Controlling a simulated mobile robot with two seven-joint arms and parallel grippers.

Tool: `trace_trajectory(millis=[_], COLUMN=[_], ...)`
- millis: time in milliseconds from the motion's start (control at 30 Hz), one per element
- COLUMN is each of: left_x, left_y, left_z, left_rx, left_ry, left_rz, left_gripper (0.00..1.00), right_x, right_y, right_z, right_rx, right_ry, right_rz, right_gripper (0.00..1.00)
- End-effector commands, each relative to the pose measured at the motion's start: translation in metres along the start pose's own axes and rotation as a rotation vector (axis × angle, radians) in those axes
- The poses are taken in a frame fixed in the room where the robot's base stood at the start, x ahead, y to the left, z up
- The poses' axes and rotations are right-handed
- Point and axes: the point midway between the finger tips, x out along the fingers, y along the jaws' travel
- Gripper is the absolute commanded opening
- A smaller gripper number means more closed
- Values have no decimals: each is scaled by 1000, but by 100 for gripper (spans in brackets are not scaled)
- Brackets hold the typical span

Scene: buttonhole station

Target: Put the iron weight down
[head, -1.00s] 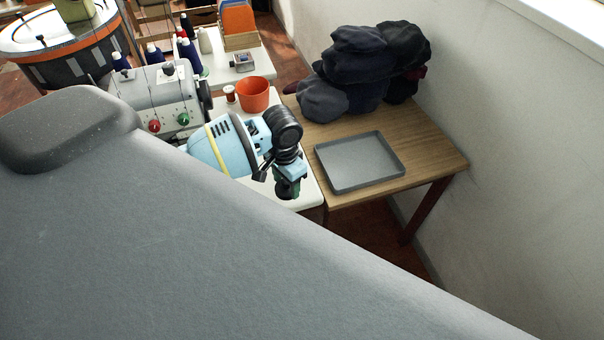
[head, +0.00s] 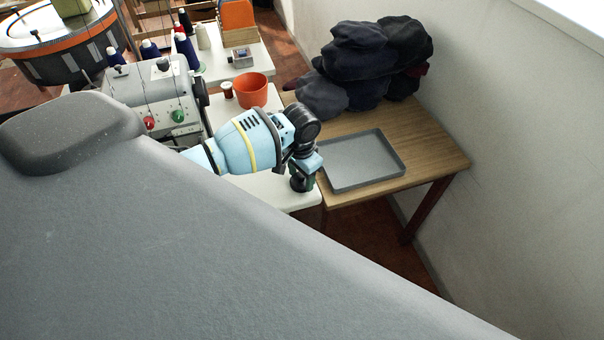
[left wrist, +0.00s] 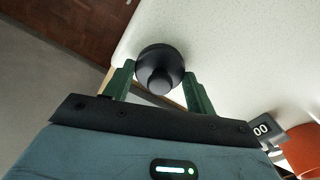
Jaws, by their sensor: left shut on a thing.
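The iron weight (left wrist: 160,66) is a dark, round piece with a knob, held between the green fingers of my left gripper (left wrist: 158,85) in the left wrist view. The gripper is shut on it. In the head view my left gripper (head: 303,177) points down by the right edge of the white table, just left of the grey tray (head: 362,160). The weight is hard to make out there, as the wrist and fingers cover much of it. The tray is shallow and empty. My right gripper is not in view.
The tray lies on a wooden table (head: 440,160) against the wall. Dark caps (head: 365,65) are heaped behind it. An orange cup (head: 252,91), a thread spool (head: 227,90) and a grey sewing machine (head: 150,100) stand on the white table (head: 270,190).

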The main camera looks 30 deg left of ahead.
Motion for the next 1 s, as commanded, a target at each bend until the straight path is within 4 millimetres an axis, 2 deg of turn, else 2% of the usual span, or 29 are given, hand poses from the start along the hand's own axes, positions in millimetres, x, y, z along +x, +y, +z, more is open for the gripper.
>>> trace_trajectory(millis=[367, 400, 567, 867, 1000], left_x=[2, 3, 3, 2, -10], left_y=[0, 0, 0, 0, 0], left_z=[-1, 0, 0, 0, -2], left_rx=[0, 0, 0, 0, 0], left_ry=[4, 2, 2, 3, 6], left_rz=[0, -1, -1, -1, -2], left_gripper=[19, 57, 78, 78, 78], right_x=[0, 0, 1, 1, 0], right_y=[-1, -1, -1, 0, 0], right_z=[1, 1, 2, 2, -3], right_rx=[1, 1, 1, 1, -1], right_ry=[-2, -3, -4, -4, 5], right_rz=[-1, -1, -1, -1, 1], right_gripper=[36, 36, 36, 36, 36])
